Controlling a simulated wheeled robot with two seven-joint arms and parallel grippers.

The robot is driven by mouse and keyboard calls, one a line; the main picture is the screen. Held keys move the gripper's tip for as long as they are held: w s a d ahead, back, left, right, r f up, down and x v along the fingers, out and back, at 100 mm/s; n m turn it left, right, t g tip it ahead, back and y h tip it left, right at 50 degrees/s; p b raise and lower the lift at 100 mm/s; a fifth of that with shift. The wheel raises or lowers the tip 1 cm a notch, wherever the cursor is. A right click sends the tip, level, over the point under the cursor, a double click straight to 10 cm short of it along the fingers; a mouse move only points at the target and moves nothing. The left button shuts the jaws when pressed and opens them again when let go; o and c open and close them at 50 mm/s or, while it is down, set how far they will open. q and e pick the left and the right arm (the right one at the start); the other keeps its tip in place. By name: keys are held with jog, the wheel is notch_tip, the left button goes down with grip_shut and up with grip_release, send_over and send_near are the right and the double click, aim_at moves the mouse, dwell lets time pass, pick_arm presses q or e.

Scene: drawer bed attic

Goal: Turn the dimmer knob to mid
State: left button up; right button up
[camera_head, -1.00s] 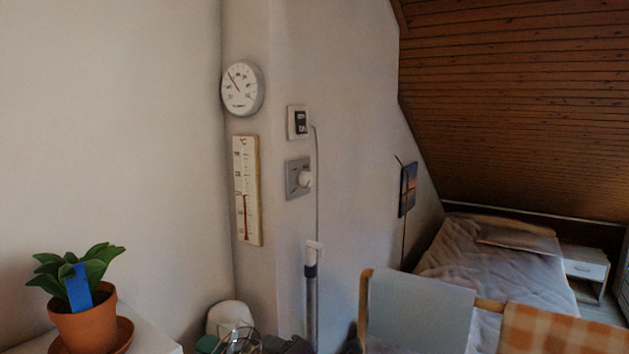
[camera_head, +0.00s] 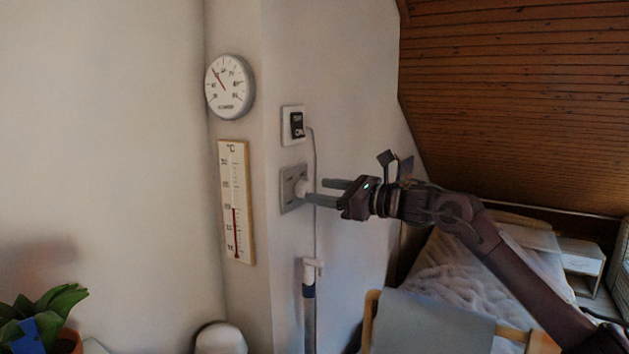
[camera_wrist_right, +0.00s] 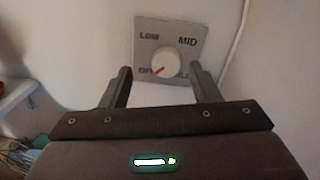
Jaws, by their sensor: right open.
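The dimmer is a grey square plate (camera_head: 288,190) on the wall with a round white knob (camera_head: 301,188). In the right wrist view, the plate (camera_wrist_right: 148,47) reads LOW at top left, MID at top right and what looks like OFF at lower left. The knob (camera_wrist_right: 168,61) has a red pointer mark aimed at the lower left, toward OFF. My right gripper (camera_head: 315,191) is open, its fingers pointing at the knob. In the right wrist view, its fingertips (camera_wrist_right: 160,69) lie on either side of the knob; contact cannot be told. My left gripper is out of view.
A round dial (camera_head: 230,87) and a thermometer (camera_head: 236,203) hang to the left. A pole (camera_head: 309,305) stands below. A chair (camera_head: 425,322) and bed (camera_head: 450,265) are at right.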

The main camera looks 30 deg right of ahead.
aim_at(307, 190)
jog(key=shift+x, duration=0.8)
jog(key=shift+w+f+p, duration=0.2)
jog(key=shift+w, duration=0.25)
jog(key=shift+w+f+p, duration=0.2)
jog(key=shift+w, duration=0.3)
jog(key=shift+a, duration=0.1)
jog(key=shift+c, duration=2)
jog(key=c, duration=0.6)
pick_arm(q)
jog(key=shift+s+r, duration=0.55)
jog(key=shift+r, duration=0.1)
pick_arm(e)
jog(key=shift+m, duration=0.3)
